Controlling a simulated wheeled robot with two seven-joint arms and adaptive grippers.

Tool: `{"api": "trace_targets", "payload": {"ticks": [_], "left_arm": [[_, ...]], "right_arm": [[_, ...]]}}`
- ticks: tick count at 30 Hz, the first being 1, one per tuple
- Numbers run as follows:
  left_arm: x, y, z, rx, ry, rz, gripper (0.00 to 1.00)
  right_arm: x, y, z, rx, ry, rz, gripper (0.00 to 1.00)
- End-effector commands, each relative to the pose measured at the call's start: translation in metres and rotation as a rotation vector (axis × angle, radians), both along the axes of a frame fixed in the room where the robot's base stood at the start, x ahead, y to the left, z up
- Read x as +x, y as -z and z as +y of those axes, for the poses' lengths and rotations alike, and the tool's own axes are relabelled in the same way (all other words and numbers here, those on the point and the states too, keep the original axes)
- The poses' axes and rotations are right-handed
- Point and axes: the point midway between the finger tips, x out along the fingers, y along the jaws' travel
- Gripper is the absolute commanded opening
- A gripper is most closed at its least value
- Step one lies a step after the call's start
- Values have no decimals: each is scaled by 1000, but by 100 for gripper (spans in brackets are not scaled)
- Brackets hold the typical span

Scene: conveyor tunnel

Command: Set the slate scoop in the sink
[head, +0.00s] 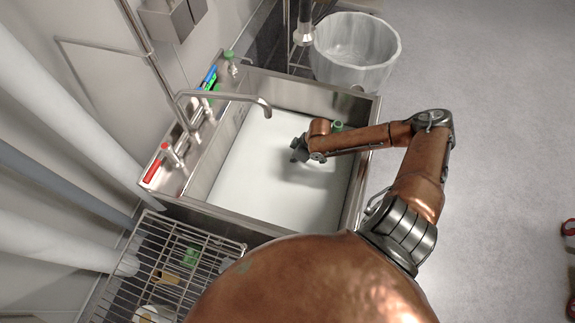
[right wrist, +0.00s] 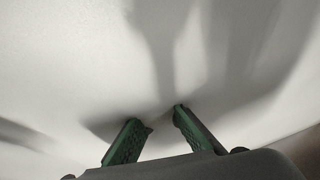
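The steel sink (head: 232,212) has a wide white basin floor (head: 262,185). My right arm reaches over the sink's right rim, and its dark gripper (head: 296,153) is inside the basin, close above the floor. In the right wrist view my right gripper (right wrist: 157,115) has its two green-padded fingers apart, with nothing between them. Only the pale surface and soft dark shadows lie beyond the fingertips. I cannot make out a slate scoop in either view. My left gripper is not in view.
A curved faucet (head: 225,97) arches over the basin from the left. A green-capped bottle (head: 231,65) stands by the back corner. A wire rack (head: 165,255) with small items stands in front. A translucent bin (head: 355,50) stands behind. Open floor (head: 490,150) lies right.

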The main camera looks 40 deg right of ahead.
Motion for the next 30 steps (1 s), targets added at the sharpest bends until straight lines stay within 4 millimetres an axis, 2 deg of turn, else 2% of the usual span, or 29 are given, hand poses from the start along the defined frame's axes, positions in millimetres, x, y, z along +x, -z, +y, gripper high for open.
{"api": "trace_targets", "payload": {"ticks": [1,2,13,22,30], "left_arm": [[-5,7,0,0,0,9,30],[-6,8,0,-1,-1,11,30],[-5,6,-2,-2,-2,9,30],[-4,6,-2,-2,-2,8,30],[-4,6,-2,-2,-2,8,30]], "right_arm": [[0,12,0,0,0,3,0],[0,14,0,-1,0,2,0],[0,16,0,-1,0,0,0],[0,15,0,-1,0,0,21],[0,15,0,-1,-1,-1,22]]}}
